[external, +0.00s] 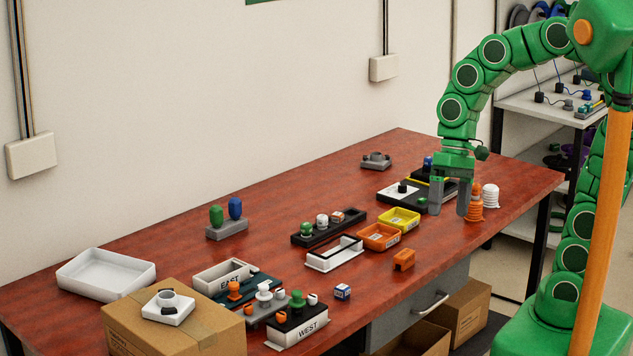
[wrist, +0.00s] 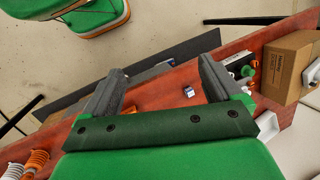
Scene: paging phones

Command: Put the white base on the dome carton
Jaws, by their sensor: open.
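A white base (external: 180,315) with a grey ring on it sits on top of a brown cardboard carton (external: 215,335) at the front left of the table. I cannot read a name on this carton, so I cannot tell if it is the dome carton. In the wrist view the carton (wrist: 288,62) is at the right, with part of the white base (wrist: 313,72) at the picture edge. My gripper (external: 449,203) is open and empty above the far right part of the table, well away from the carton. Its fingers also show in the wrist view (wrist: 158,78).
A white tray (external: 105,276) stands left of the carton. EAST and WEST boxes, coloured knobs and a small cube (external: 342,291) are nearby. Orange (external: 378,238) and yellow (external: 399,220) trays and an orange coil (external: 475,205) lie near my gripper. More cartons (external: 465,310) sit below the table.

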